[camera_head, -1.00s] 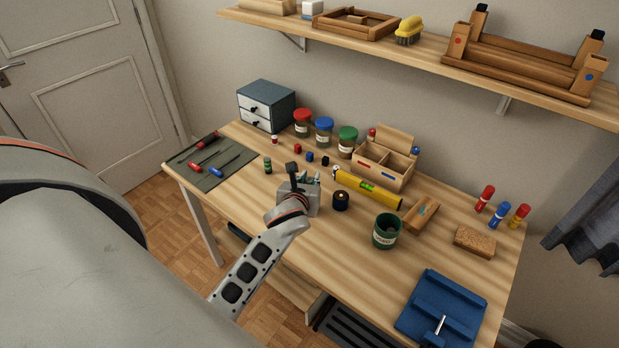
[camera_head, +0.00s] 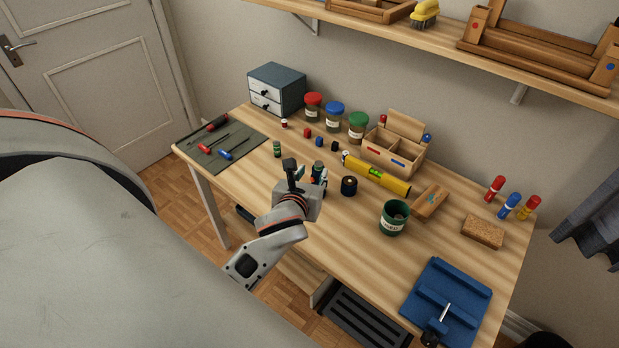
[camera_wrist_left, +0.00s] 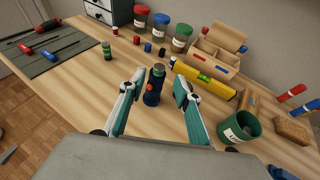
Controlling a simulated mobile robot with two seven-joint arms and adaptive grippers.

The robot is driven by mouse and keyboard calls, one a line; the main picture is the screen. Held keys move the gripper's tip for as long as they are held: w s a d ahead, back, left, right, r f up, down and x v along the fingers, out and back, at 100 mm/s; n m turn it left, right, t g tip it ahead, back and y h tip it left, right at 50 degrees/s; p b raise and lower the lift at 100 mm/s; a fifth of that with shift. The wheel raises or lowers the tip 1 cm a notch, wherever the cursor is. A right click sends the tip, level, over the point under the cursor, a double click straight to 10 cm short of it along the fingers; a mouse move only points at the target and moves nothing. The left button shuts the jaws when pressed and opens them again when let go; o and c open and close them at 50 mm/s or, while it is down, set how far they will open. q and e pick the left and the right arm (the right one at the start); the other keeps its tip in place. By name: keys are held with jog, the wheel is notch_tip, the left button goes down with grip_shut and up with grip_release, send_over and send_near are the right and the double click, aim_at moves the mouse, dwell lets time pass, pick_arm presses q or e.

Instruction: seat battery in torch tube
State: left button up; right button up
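A dark upright tube, apparently the torch tube (camera_head: 318,171), stands on the desk beside my left gripper. It also shows in the left wrist view (camera_wrist_left: 153,86), between the finger lines and a little beyond the tips. My left gripper (camera_head: 311,175) is open and empty, with its teal-padded fingers (camera_wrist_left: 160,84) spread either side of the tube. A small green cylinder with dark ends, apparently the battery (camera_head: 277,149), stands upright farther back and left, apart from the gripper; the wrist view shows it too (camera_wrist_left: 107,51). My right gripper is not visible.
A yellow level (camera_head: 377,174) lies behind the tube, before a wooden box (camera_head: 393,155). A green cup (camera_head: 393,218) stands to the right. Small blocks and lidded jars (camera_head: 334,117) stand behind. A tool mat (camera_head: 220,143) lies at left; a blue fixture (camera_head: 447,300) at front right.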

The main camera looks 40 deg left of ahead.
pick_arm(q)
jog(key=shift+v, duration=1.35)
jog(key=s+a+f+n+g, duration=0.2)
jog(key=s+f+n+g, duration=0.15)
jog(key=s+n, duration=0.65)
jog(key=s+a+f+n+g, duration=0.15)
jog(key=s+f+n, duration=0.35)
jog(key=n, duration=0.9)
jog(key=d+f+n+t+h, duration=0.3)
jog(key=d+f+h, duration=0.4)
jog(key=d+f, duration=0.7)
jog(key=shift+s+d+f+n, duration=0.2)
jog(key=shift+d+f+n, duration=0.1)
jog(key=shift+f, duration=0.4)
